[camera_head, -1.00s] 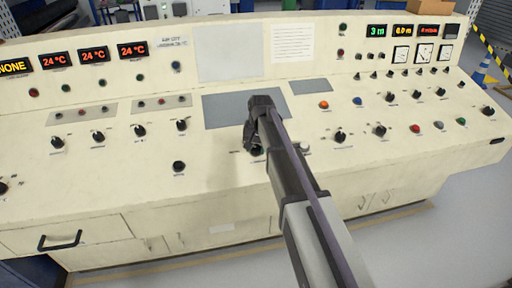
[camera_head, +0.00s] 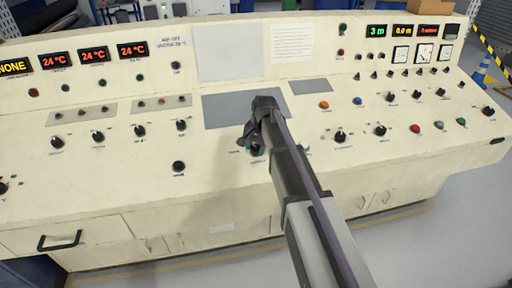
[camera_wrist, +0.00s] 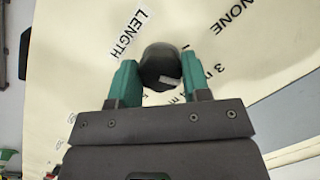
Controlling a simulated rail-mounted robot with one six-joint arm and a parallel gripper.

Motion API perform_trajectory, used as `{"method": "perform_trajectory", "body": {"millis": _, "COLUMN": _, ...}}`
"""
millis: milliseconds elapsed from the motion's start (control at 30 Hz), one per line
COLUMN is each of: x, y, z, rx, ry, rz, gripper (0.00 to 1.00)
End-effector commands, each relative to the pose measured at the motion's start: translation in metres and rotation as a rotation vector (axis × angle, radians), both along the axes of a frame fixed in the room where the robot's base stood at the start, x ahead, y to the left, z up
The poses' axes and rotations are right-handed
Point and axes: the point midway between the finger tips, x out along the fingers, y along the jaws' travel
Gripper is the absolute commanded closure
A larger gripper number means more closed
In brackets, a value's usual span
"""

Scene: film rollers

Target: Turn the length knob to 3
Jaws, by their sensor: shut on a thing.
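The black round length knob (camera_wrist: 160,62) sits between the teal fingertips of my gripper (camera_wrist: 160,80) in the wrist view. The fingers are shut on it, one on each side. The word LENGTH is printed on the panel to its left; NONE and 3 m are to its right, with more marks partly hidden by my gripper. A pale mark shows on the knob's lower side; which label it points to is unclear. In the head view my gripper (camera_head: 257,148) is down on the panel, and my arm covers much of the knob.
The cream control panel (camera_head: 225,183) carries several other knobs and buttons. A green display (camera_head: 376,31) at the upper right reads 3 m. A dark knob (camera_head: 178,166) stands to the left of my gripper, with bare panel between them.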

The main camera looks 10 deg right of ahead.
Motion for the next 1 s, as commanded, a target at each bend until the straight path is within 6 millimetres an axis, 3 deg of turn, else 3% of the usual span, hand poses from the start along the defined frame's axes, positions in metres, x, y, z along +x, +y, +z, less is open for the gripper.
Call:
{"method": "perform_trajectory", "body": {"millis": 33, "x": 0.000, "y": 0.000, "z": 0.000, "rx": -0.001, "ry": 0.001, "rz": 0.000, "gripper": 0.80}}
{"method": "perform_trajectory", "body": {"millis": 67, "x": 0.000, "y": 0.000, "z": 0.000, "rx": -0.001, "ry": 0.001, "rz": 0.000, "gripper": 0.56}}
{"method": "perform_trajectory", "body": {"millis": 333, "x": 0.000, "y": 0.000, "z": 0.000, "rx": -0.001, "ry": 0.000, "rz": 0.001, "gripper": 0.31}}
{"method": "perform_trajectory", "body": {"millis": 667, "x": 0.000, "y": -0.001, "z": 0.010, "rx": -0.001, "ry": 0.000, "rz": 0.001, "gripper": 0.31}}
{"method": "perform_trajectory", "body": {"millis": 1000, "x": -0.004, "y": -0.011, "z": 0.089, "rx": -0.001, "ry": 0.001, "rz": 0.000, "gripper": 0.31}}
